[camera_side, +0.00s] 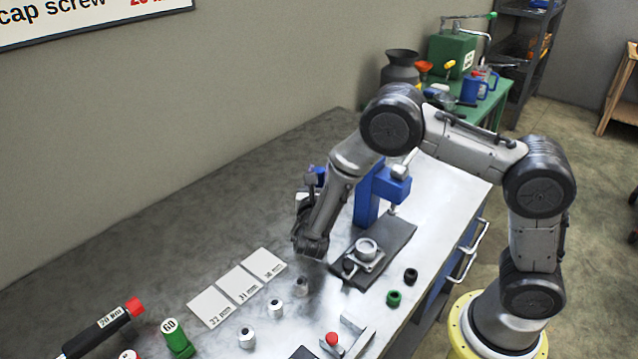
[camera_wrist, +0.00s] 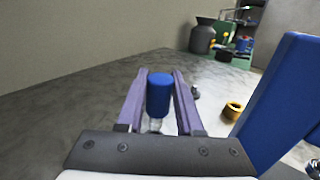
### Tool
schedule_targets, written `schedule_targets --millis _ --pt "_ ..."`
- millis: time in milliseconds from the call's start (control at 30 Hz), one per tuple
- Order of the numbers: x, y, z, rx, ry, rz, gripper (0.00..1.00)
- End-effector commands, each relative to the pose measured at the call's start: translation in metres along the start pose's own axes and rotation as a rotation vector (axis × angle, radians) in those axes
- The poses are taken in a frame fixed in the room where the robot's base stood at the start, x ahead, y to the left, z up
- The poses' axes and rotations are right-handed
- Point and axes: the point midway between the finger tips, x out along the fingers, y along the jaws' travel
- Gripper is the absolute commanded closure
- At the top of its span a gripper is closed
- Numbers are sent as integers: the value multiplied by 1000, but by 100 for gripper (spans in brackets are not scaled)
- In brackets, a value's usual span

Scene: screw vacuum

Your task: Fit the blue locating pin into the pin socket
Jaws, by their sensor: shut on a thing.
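The blue locating pin (camera_wrist: 158,95) stands between the two purple fingers of my gripper (camera_wrist: 159,100) in the wrist view, with a pale metallic part below its blue body. My gripper is shut on it. In the side view my gripper (camera_side: 314,182) is left of the blue press, largely hidden by my own wrist, with a small bit of blue showing. A metal fixture with a round top (camera_side: 367,250) sits on a dark mat (camera_side: 398,230). I cannot tell whether it holds the pin socket.
The blue press (camera_side: 368,198) stands close to the right of my gripper and also shows in the wrist view (camera_wrist: 275,100). Several metal parts (camera_side: 276,308), white cards (camera_side: 238,284) and green (camera_side: 393,298) and black (camera_side: 411,275) rings lie on the bench. A yellow ring (camera_wrist: 234,110) lies farther back.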

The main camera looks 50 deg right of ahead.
Motion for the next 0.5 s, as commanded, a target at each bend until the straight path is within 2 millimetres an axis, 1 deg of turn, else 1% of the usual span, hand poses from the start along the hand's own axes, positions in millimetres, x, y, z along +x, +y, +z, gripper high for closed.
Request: schedule_targets --millis 33,100,167,500 --pt "0 0 -9 -5 1 0 100" --pt "0 0 -19 -4 0 0 100" --pt "0 0 -24 -3 -1 0 100" --pt "0 0 -27 -1 -1 0 100"
